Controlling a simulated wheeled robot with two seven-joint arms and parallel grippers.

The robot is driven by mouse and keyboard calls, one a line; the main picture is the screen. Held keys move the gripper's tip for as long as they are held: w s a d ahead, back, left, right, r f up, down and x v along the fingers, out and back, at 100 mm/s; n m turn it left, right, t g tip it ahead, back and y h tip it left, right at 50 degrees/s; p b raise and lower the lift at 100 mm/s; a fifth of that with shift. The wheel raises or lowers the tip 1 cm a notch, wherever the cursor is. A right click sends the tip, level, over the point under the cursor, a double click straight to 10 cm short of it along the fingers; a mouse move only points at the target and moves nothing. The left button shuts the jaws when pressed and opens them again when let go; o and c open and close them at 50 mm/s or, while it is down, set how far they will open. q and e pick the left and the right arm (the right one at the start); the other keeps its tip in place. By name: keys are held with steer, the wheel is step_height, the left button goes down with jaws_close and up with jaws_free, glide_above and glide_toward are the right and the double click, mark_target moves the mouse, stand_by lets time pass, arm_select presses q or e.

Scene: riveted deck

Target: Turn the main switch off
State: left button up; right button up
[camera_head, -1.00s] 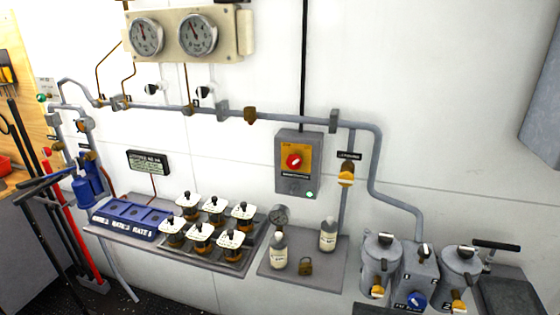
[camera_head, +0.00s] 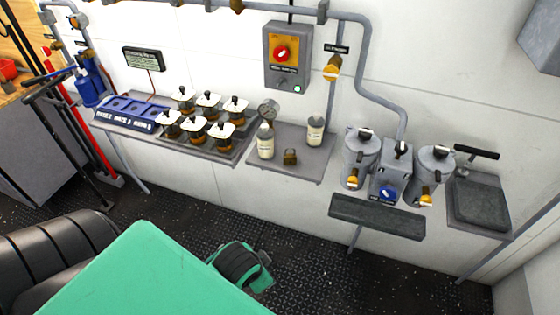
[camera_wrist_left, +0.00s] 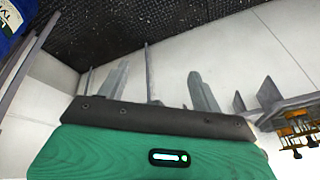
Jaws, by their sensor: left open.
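The main switch is a red rotary knob (camera_head: 282,54) on a yellow plate, on the front of a grey wall box (camera_head: 287,80). Its marks are too small to read, so I cannot tell its position. A small pale green spot shows at the box's lower right. In the left wrist view my left gripper (camera_wrist_left: 158,80) has its two grey fingers apart with nothing between them. The switch does not show clearly in that view. No gripper fingers are near the switch in the head view. My right gripper is not in view.
Below the box, a shelf (camera_head: 318,170) holds two bottles and a padlock (camera_head: 290,157). A tray of several white-topped jars (camera_head: 207,100) is left of it. Grey canisters (camera_head: 362,158) stand to the right. A grey pipe (camera_head: 372,75) runs beside the box.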

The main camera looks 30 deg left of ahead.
arm_select(q)
steer(key=w+a+r+m+t+y, duration=0.1)
steer(key=w+a+r+m+t, duration=0.1)
steer(key=w+a+r+m, duration=0.3)
steer(key=w+a+r+m+t+y, duration=0.1)
steer(key=w+r+m+t, duration=0.15)
steer(key=w, duration=0.45)
steer(key=m+t+y, duration=0.2)
steer(key=m+t, duration=0.7)
steer(key=m, duration=1.1)
glide_toward(279, 56)
steer(key=shift+n+g, duration=0.25)
steer(key=p+x, duration=0.1)
steer(key=x, duration=0.2)
steer(key=p+x, duration=0.1)
steer(key=x, duration=0.1)
steer(key=p+x, duration=0.2)
steer(key=x, duration=0.1)
steer(key=shift+w+r, duration=0.25)
steer(key=shift+w, duration=0.05)
steer(key=shift+w+a, duration=0.15)
steer(key=shift+w, duration=0.5)
steer(key=shift+f, duration=0.1)
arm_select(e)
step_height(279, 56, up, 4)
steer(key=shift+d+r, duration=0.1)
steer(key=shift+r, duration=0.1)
arm_select(q)
steer(key=c, duration=1)
